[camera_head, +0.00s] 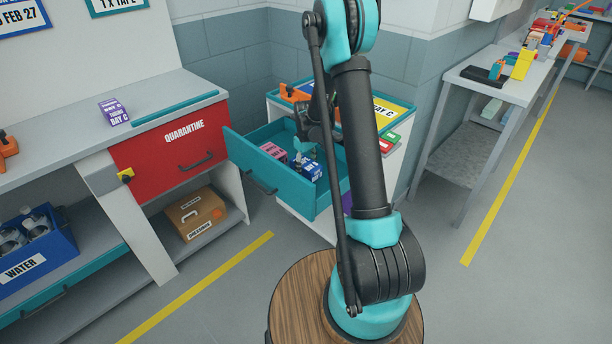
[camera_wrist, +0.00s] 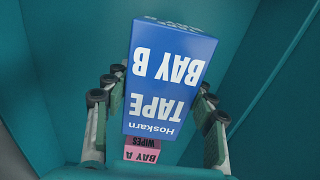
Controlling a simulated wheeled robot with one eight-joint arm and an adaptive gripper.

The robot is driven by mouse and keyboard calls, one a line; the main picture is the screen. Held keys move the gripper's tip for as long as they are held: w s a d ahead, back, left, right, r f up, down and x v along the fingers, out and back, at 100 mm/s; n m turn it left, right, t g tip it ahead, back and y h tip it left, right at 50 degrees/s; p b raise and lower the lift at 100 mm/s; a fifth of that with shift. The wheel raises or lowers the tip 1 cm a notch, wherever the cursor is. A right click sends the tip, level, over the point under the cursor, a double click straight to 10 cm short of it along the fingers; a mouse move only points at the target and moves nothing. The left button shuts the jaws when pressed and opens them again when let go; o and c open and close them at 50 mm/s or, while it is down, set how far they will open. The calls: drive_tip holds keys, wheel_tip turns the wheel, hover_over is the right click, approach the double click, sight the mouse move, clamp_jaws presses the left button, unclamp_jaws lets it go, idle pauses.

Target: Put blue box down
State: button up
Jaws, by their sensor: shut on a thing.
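My gripper (camera_wrist: 158,108) is shut on the blue box (camera_wrist: 170,75), with a finger on each side of it. The box has white lettering reading TAPE BAY B, upside down in the wrist view. In the head view the blue box (camera_head: 309,168) is inside the open teal drawer (camera_head: 247,164), below my gripper (camera_head: 303,150). I cannot tell whether its underside touches the drawer floor. A pink box (camera_head: 272,150) marked BAY A WIPES is in the drawer beside it; it also shows partly hidden below the blue box in the wrist view (camera_wrist: 142,150).
The drawer walls stand close around my gripper. A red QUARANTINE drawer (camera_head: 176,145) is shut at the left. My arm hides part of the cabinet and drawer. The floor at right is clear.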

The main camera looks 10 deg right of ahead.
drive_tip(key=shift+f, duration=1.95)
drive_tip(key=o, duration=1.3)
drive_tip(key=shift+f, duration=0.1)
